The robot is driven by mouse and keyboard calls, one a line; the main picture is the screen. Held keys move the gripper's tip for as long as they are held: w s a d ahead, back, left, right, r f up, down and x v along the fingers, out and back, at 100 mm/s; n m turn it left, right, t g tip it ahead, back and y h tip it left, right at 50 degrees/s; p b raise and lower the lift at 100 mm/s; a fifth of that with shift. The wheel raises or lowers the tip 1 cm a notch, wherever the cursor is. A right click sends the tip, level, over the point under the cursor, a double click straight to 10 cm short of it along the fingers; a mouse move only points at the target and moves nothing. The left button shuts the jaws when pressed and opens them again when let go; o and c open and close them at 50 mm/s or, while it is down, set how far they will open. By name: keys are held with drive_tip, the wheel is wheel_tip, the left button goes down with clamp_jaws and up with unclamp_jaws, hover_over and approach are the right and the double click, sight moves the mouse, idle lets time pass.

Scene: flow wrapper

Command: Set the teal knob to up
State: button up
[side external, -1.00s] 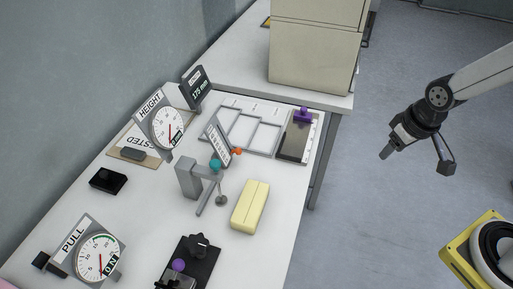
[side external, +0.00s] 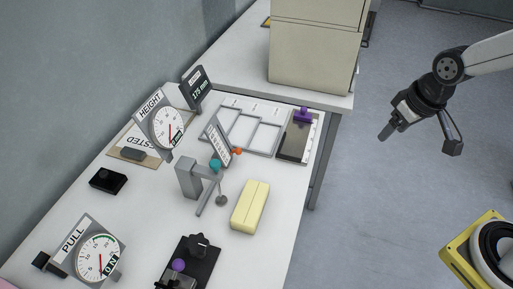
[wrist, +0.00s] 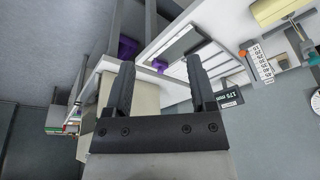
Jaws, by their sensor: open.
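In the wrist view the teal knob (wrist: 314,57) shows at the right edge. My gripper (side external: 385,135) is off to the right of the table, over the floor, well apart from the knob. In the wrist view the two fingers of my gripper (wrist: 162,82) are spread with nothing between them. Which way the knob is set cannot be told.
A yellow block (side external: 250,206) lies right of the stand. A height dial (side external: 166,128), a pull dial (side external: 98,257), a black fixture with a purple knob (side external: 178,265) and a dark plate with a purple handle (side external: 298,140) stand around. Beige boxes (side external: 314,62) are at the back. The floor beneath my gripper is clear.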

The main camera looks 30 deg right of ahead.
drive_tip(key=w+a+r+t+y, duration=0.25)
drive_tip(key=w+a+t, duration=0.25)
drive_tip(key=w+a, duration=0.85)
drive_tip(key=t+h, duration=0.2)
drive_tip(key=t, duration=0.5)
hover_over(214, 159)
drive_tip(key=s+d, duration=0.2)
drive_tip(key=d, duration=0.1)
drive_tip(key=f, duration=0.1)
drive_tip(key=s+a+f+m+t+h, duration=0.2)
drive_tip(key=s+a+h, duration=0.1)
drive_tip(key=s+a, duration=0.15)
drive_tip(key=shift+t+h, duration=0.25)
drive_tip(key=shift+t, duration=0.05)
drive_tip(key=f, duration=0.8)
drive_tip(key=shift+s+d+f, duration=0.2)
drive_tip(key=shift+f, duration=0.15)
drive_tip(key=shift+w, duration=0.1)
drive_tip(key=shift+w+d, duration=0.2)
drive_tip(key=shift+w, duration=1.05)
drive_tip(key=shift+w+d, duration=0.2)
drive_tip(key=shift+w, duration=1.05)
drive_tip(key=shift+w+d, duration=0.2)
drive_tip(key=shift+w, duration=1.05)
